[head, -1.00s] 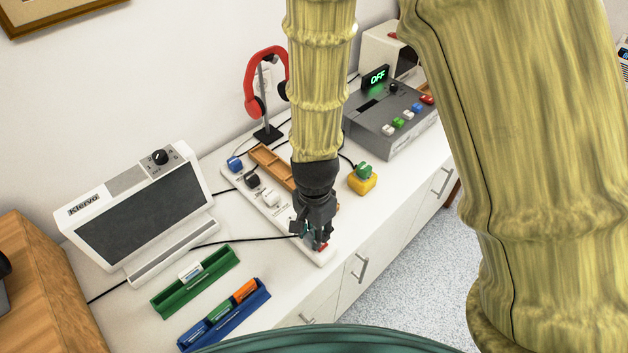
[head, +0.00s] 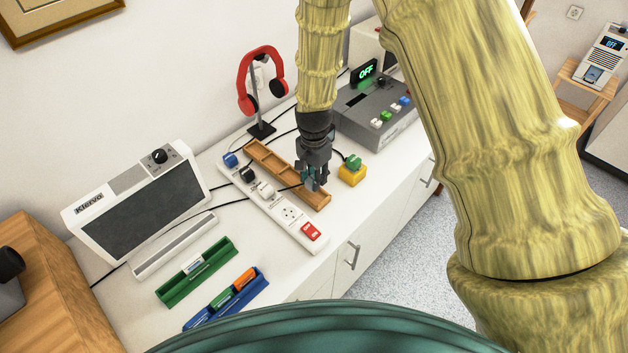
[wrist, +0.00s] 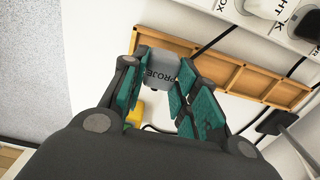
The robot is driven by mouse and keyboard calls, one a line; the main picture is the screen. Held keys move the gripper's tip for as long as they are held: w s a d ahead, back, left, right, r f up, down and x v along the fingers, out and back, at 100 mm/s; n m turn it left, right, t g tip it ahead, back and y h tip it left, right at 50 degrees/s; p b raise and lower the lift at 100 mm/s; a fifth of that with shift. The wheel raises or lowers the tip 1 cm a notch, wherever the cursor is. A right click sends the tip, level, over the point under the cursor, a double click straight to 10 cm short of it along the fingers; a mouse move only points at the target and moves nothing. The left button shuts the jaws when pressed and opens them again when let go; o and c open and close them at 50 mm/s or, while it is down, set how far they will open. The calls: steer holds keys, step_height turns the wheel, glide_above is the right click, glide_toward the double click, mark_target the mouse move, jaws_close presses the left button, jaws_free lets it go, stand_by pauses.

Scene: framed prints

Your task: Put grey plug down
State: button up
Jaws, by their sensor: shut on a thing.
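My gripper (head: 312,184) is shut on the grey plug (wrist: 160,70), which carries lettering starting "PROJE" in the wrist view. In the head view the plug is mostly hidden by the fingers. The gripper is over the near end of the wooden compartment tray (head: 265,158), which also shows in the wrist view (wrist: 245,80). I cannot tell whether the plug touches the tray. The white power strip (head: 296,229) lies alongside the tray. Its blue, black and white plugs sit toward the far end, and a bare socket (head: 289,212) shows near its red switch (head: 311,231).
A yellow block with a green plug (head: 352,171) stands just right of the gripper. Cables cross the white top.

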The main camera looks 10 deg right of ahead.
steer(key=shift+w+f, duration=0.35)
steer(key=shift+f, duration=0.05)
steer(key=shift+s+f+p, duration=0.2)
steer(key=shift+f+p, duration=0.55)
steer(key=shift+f, duration=0.75)
steer(key=shift+f, duration=0.1)
steer(key=o, duration=1.1)
steer(key=shift+w, duration=0.1)
steer(key=shift+r+b, duration=1.65)
steer(key=shift+r, duration=4.45)
steer(key=shift+d, duration=0.1)
